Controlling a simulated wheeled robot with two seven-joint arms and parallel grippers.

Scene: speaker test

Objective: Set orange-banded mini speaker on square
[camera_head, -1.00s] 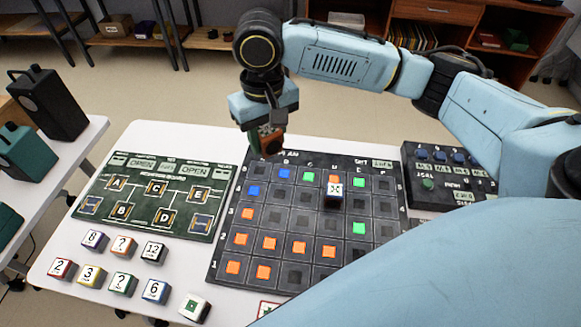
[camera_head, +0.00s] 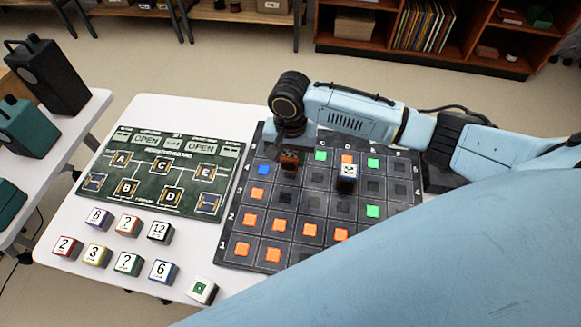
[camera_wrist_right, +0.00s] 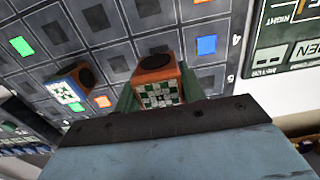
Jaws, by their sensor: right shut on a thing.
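My right gripper (camera_head: 290,150) is shut on the orange-banded mini speaker (camera_head: 288,161), low over the far-left part of the dark grid board (camera_head: 285,198). In the right wrist view the speaker (camera_wrist_right: 153,64) has an orange band, a dark round driver and a green-and-white patterned face. It sits between the green fingers (camera_wrist_right: 157,92) over the squares. I cannot tell whether it touches the board. A blue-banded mini speaker (camera_head: 347,172) stands on the board to the right, and also shows in the right wrist view (camera_wrist_right: 68,88). My left gripper is not in view.
The green circuit board (camera_head: 150,170) lies left of the grid. Several numbered cubes (camera_head: 128,263) and a green-marked cube (camera_head: 201,290) stand along the table's front. Large speakers (camera_head: 48,77) stand on a side table at left. My right arm hides the right side.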

